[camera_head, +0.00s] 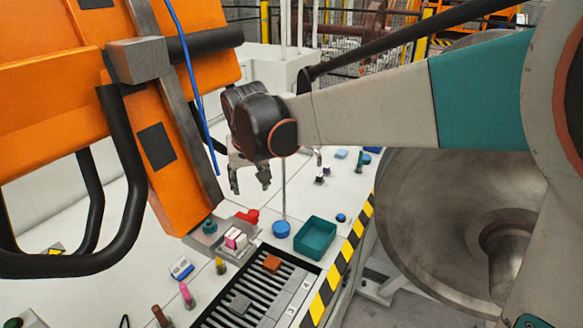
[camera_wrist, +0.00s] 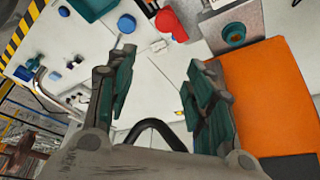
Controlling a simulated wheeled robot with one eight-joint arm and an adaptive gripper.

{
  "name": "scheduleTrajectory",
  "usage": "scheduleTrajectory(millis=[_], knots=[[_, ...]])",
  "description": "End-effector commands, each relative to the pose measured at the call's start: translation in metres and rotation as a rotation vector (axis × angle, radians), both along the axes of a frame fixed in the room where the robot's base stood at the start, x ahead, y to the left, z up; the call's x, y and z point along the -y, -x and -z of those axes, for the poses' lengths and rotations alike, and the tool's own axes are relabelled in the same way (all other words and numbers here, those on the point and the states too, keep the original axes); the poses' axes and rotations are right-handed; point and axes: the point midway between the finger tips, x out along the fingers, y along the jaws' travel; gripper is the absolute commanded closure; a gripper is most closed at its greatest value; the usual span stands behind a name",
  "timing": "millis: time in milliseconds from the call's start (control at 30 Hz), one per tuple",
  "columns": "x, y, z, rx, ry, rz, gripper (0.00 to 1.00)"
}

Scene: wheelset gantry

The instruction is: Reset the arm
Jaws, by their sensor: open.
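My gripper (camera_head: 249,179) hangs at the end of my arm over the white table, with its two fingers apart. In the wrist view, my gripper (camera_wrist: 160,95) shows two teal finger pads with a clear gap between them. Nothing is held between the fingers. Below and beyond the gap in the wrist view are the white table top (camera_wrist: 150,75) and a red object (camera_wrist: 171,24). The fingers touch no object that I can see. My arm reaches in from the right in the head view.
A teal bin (camera_head: 314,238), a blue round object (camera_head: 281,229) and a slotted rack (camera_head: 232,304) sit on the table. A large metal wheel (camera_head: 440,225) stands at the right.

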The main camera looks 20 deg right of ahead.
Motion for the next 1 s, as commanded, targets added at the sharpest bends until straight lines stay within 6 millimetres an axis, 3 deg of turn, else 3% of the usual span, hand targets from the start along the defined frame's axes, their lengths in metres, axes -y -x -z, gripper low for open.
scheduleTrajectory(millis=[367, 733, 1000], knots=[[0.009, 0.013, 0.000, 0.008, -0.002, -0.001, 0.52], [0.068, 0.103, 0.011, 0.080, -0.013, -0.007, 0.52], [0.103, 0.174, 0.041, 0.143, -0.013, -0.010, 0.52]])
